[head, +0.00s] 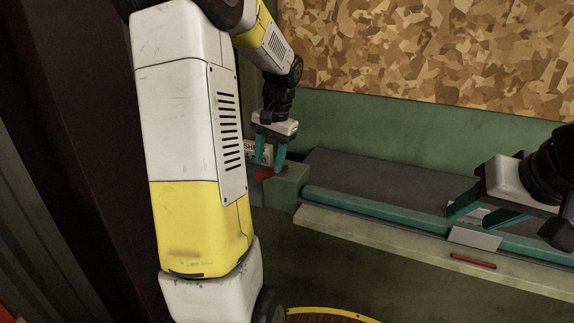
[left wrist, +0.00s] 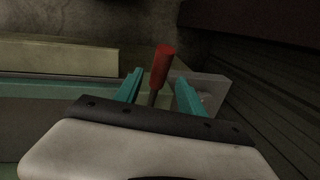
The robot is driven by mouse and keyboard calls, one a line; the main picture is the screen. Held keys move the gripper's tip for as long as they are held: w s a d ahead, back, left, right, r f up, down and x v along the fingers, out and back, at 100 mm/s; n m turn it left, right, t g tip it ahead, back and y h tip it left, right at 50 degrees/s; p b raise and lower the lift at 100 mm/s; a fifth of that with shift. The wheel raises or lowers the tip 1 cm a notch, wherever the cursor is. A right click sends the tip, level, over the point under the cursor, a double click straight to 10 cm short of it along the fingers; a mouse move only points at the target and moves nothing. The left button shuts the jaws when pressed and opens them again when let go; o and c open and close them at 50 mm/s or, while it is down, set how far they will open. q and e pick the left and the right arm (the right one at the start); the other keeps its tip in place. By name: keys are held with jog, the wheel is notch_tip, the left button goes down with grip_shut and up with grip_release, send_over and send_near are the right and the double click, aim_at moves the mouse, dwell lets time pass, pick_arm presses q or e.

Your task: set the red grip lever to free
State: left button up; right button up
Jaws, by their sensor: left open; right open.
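The red grip lever (left wrist: 161,66) shows in the left wrist view as a red handle on a thin dark shaft. It stands between the two teal fingers of my left gripper (left wrist: 158,88), which are open and apart from it on both sides. In the head view the lever's red part (head: 264,175) is small, low between the fingers of my left gripper (head: 270,162), on a green block. Its base is hidden. My right gripper (head: 484,211) is open and empty, over the front edge of the bench at the right.
A long bench with a dark top (head: 375,182) and teal front edge runs to the right. A pale plate (head: 474,238) and a red bar (head: 473,261) are on its front. A partly hidden label (head: 258,152) stands behind my left gripper. A camouflage-patterned panel (head: 430,50) covers the wall.

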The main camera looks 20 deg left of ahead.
pick_arm(q)
jog(key=shift+a+f, duration=0.15)
jog(key=shift+f, duration=0.65)
jog(key=shift+a+f, duration=0.1)
jog(key=shift+f, duration=0.65)
grip_shut()
